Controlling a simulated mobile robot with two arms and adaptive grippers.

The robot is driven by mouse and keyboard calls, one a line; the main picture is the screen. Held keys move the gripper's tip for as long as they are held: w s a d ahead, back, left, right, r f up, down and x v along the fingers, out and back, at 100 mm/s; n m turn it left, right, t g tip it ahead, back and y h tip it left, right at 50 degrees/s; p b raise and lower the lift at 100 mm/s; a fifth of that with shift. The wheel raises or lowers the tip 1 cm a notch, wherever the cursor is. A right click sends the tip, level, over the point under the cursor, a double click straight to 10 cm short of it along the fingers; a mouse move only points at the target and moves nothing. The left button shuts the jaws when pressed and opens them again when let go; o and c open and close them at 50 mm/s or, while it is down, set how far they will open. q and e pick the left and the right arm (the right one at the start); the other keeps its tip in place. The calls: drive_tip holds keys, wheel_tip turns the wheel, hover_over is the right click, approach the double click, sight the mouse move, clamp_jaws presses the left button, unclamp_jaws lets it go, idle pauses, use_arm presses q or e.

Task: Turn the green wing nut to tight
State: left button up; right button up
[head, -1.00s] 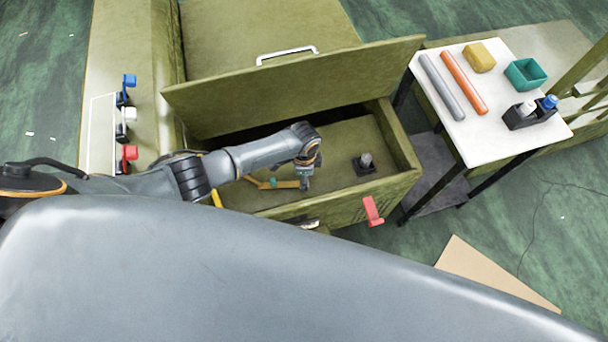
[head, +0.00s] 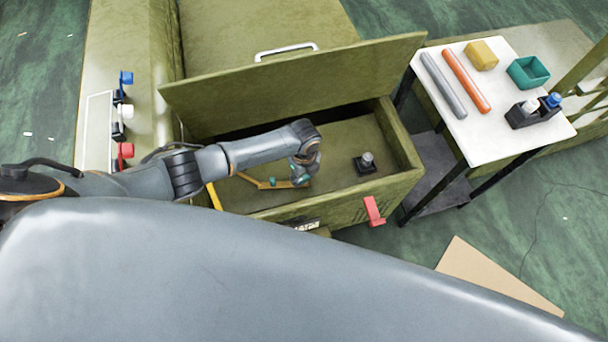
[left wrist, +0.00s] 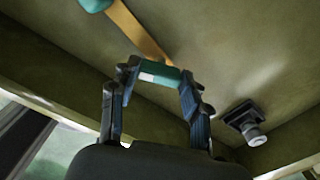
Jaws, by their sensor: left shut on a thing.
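The green wing nut (left wrist: 160,74), a bar with a small white mark, is between the fingers of my left gripper (left wrist: 158,82) in the left wrist view. The gripper is shut on it. It sits at the end of an orange-yellow strip (left wrist: 141,32) on the floor of the open olive box. In the head view my left gripper (head: 300,178) reaches down into the box and hides most of the nut. The strip (head: 262,184) runs to the left of it, with a teal piece on it. My right gripper is not in view.
A dark block with a grey knob (head: 367,160) stands right of the gripper, inside the box. The raised lid (head: 290,85) is behind my arm. A red latch (head: 373,210) is on the front wall. A white table (head: 492,135) with several objects stands right.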

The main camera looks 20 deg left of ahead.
sight(304, 177)
use_arm(q)
drive_tip(key=shift+m, duration=1.1)
drive_tip(key=o, duration=1.2)
drive_tip(key=shift+c, duration=0.2)
drive_tip(key=shift+r, duration=0.1)
wheel_tip(304, 177, up, 12)
drive_tip(key=shift+s, duration=0.1)
